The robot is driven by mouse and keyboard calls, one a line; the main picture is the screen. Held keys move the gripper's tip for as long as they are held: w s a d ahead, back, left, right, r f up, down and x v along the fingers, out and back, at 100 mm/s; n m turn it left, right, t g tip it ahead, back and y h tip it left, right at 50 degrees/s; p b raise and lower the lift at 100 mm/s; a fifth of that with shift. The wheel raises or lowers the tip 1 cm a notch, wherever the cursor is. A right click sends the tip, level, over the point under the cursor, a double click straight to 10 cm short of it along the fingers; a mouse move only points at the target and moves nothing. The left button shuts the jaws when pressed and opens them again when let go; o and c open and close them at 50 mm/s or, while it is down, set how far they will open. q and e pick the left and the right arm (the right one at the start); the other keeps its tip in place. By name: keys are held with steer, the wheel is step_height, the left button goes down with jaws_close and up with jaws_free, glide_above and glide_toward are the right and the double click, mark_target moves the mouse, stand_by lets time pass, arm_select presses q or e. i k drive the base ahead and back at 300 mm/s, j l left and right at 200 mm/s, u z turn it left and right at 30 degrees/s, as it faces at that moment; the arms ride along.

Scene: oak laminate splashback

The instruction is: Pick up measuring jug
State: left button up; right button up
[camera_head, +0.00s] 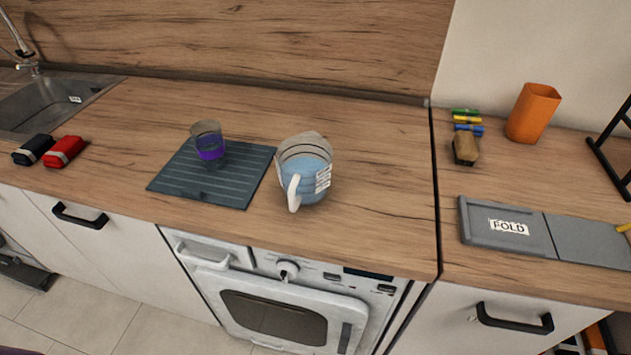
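The measuring jug (309,174) is a clear jug with blue contents, white label marks and a white handle. It stands upright on the wooden counter, at the right edge of a dark ribbed mat (178,184). Its handle points toward the front of the counter, slightly left. Whether its base touches the mat is hard to tell. Neither of my grippers is in the head view.
A clear cup with purple contents (209,147) stands on the mat. Black (33,150) and red (65,152) items lie by the sink (55,104). An orange holder (533,113) and a FOLD board (508,229) are on the right. Counter right of the jug is clear.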

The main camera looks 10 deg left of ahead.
mark_target(304, 160)
steer(key=k+l, duration=0.1)
steer(key=l, duration=1)
steer(key=k+l, duration=0.15)
steer(key=l, duration=0.4)
steer(key=i+j, duration=0.15)
steer(key=j, duration=0.15)
steer(key=i+j, duration=0.15)
steer(key=j, duration=0.15)
